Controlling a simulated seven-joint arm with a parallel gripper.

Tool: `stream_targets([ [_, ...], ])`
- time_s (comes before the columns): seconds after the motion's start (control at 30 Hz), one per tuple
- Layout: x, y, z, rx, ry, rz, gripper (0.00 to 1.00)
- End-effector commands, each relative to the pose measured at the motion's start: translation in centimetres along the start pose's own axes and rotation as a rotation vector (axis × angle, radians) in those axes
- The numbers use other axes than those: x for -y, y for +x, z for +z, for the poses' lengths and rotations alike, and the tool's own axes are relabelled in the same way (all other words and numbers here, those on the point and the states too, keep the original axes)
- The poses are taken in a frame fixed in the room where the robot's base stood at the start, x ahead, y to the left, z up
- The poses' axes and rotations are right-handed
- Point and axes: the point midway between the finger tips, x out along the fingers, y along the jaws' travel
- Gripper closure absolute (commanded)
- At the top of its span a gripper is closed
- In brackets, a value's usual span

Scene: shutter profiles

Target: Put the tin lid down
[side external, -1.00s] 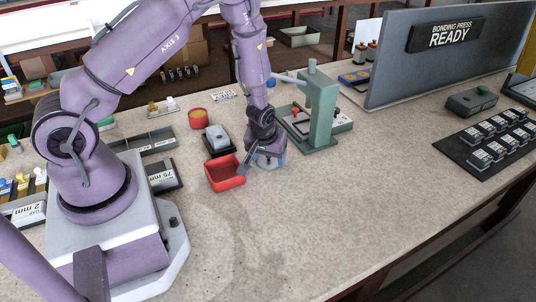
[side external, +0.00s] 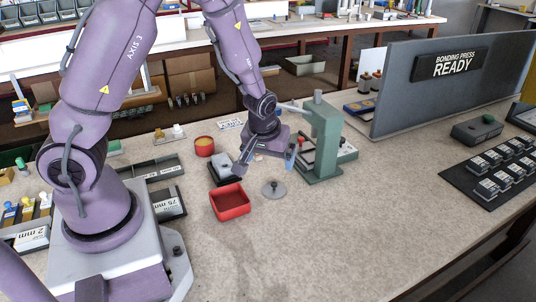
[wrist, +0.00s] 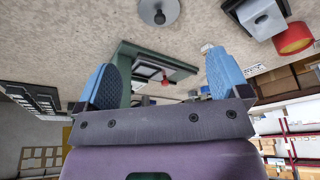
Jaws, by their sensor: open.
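The tin lid (side external: 273,190) is a grey disc with a small knob on top. It lies flat on the bench to the right of the red tray (side external: 230,203), with a gap between them. It also shows at the top of the wrist view (wrist: 147,13). My gripper (side external: 267,161) is above the bench, behind and above the lid, and clear of it. Its blue fingers are wide apart in the wrist view (wrist: 166,82), with nothing held between them. A round red tin (side external: 204,148) with yellow contents stands further back, uncovered.
A green press (side external: 324,145) stands close to the right of my gripper. A black stand with a grey block (side external: 224,166) is behind the red tray. A grey panel (side external: 440,80) rises at the back right. The bench front and centre are clear.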

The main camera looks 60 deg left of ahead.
Motion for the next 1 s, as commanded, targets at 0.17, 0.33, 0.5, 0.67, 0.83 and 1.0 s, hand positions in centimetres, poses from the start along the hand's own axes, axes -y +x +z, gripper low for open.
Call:
stream_targets([
  [0.17,-0.6,-2.5,0.1,0.012,0.024,0.041,0.06],
  [0.33,-1.8,-8.9,1.0,0.035,0.130,0.161,0.06],
  [0.5,-1.5,-16.3,3.0,0.015,0.306,0.272,0.06],
  [0.67,0.2,-22.2,5.4,-0.050,0.486,0.326,0.06],
  [0.83,2.5,-26.0,7.9,-0.130,0.638,0.326,0.06],
  [1.0,3.9,-27.4,9.3,-0.173,0.715,0.307,0.06],
])
